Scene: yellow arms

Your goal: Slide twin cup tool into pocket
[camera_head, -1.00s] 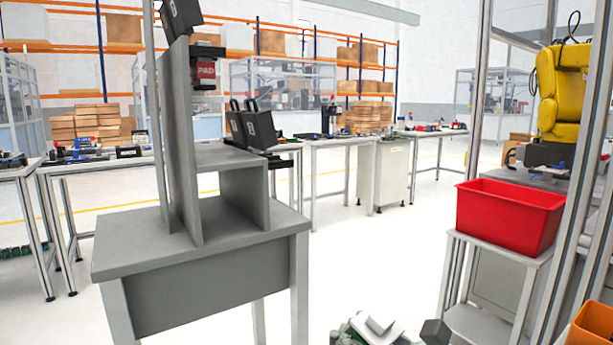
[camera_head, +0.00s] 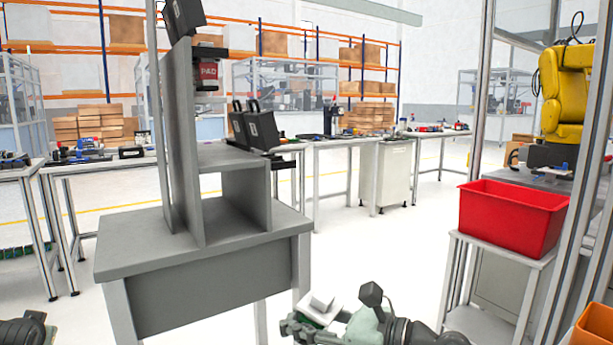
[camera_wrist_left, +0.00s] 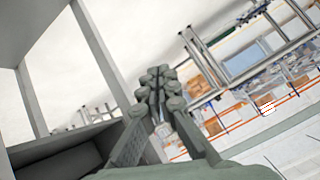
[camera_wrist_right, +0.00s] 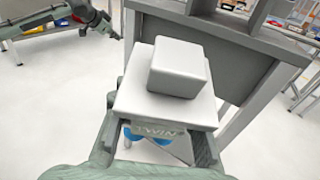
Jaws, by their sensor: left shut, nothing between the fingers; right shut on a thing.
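The twin cup tool (camera_wrist_right: 137,103) is a white plate with a raised block on top, a "TWIN" label on its edge and blue cups below. My right gripper (camera_head: 304,324) is shut on it, with a finger along each side; the tool also shows low in the head view (camera_head: 320,302). The grey rack (camera_head: 186,140) stands on a table, left of and above the held tool. Its open pocket (camera_head: 222,212) between two upright walls looks empty. My left gripper (camera_wrist_left: 157,88) is shut and empty in the left wrist view; its fingertips are outside the head view.
A tool with a red PAD label (camera_head: 208,72) sits at the rack's upper level. Black handled tools (camera_head: 253,130) are at its right. The rack's grey table (camera_head: 130,262) has a front panel facing me.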

